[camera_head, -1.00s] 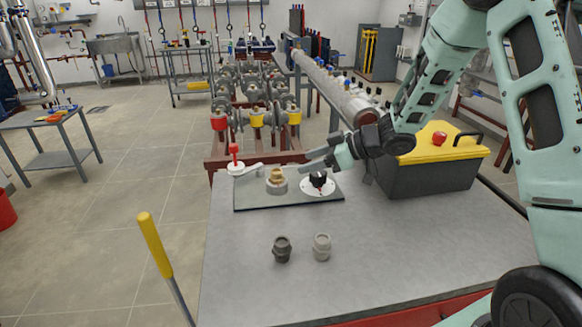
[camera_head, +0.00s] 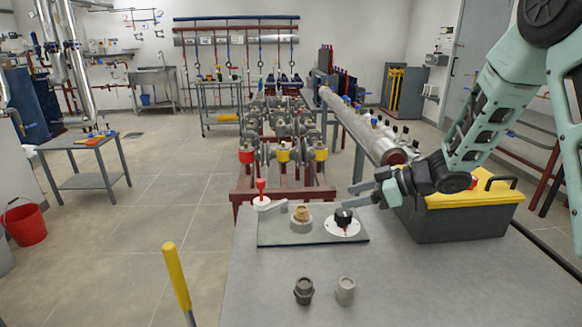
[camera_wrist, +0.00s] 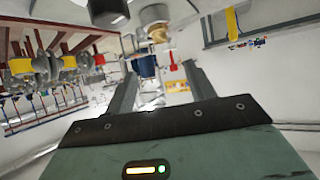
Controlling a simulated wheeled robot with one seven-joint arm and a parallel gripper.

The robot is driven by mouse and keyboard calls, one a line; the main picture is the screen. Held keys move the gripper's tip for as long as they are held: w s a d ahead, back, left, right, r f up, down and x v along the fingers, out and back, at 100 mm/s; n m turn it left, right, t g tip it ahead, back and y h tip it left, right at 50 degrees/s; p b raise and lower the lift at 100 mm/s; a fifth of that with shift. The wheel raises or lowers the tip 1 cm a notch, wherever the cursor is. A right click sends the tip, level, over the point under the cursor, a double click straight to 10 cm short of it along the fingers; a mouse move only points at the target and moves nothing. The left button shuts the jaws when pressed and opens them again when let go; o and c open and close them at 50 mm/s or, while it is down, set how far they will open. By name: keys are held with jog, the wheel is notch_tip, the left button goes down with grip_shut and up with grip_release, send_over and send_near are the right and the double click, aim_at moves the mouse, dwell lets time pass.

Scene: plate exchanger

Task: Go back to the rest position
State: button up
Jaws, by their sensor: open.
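My gripper (camera_head: 366,192) is at the end of my mint-green arm, above the grey table beside the toolbox. Its fingers point left in the head view. In the wrist view the two fingers (camera_wrist: 161,88) stand apart with nothing between them. A dark mounting plate (camera_head: 270,238) on the table holds a red-topped valve with a grey lever (camera_head: 261,196), a brass fitting (camera_head: 301,215) and a black knob on a white dial (camera_head: 343,220). The gripper is just above and right of the knob; whether they touch is unclear.
A grey toolbox with yellow lid (camera_head: 460,222) stands right of the gripper. Two loose fittings, dark (camera_head: 304,291) and light grey (camera_head: 345,291), stand on the table (camera_head: 420,295). A yellow handle (camera_head: 176,275) rises at its left edge. A pipe rack with valves (camera_head: 284,165) lies behind.

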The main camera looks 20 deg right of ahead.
jog(key=s+a+r+m+h, duration=0.1)
jog(key=s+a+r+h, duration=0.15)
jog(key=a, duration=0.35)
jog(key=s+a+r+m+h, duration=0.1)
jog(key=s+a+h, duration=0.1)
jog(key=a+h, duration=0.25)
jog(key=s+a+g+h, duration=0.1)
jog(key=s+a+g, duration=0.2)
jog(key=s, duration=1)
jog(key=s+a+g+h, duration=0.1)
jog(key=s+a+g, duration=0.2)
jog(key=s, duration=1.1)
jog(key=shift+s+a+f+m+g, duration=0.2)
jog(key=shift+a+f+m+g, duration=0.2)
jog(key=shift+g, duration=0.3)
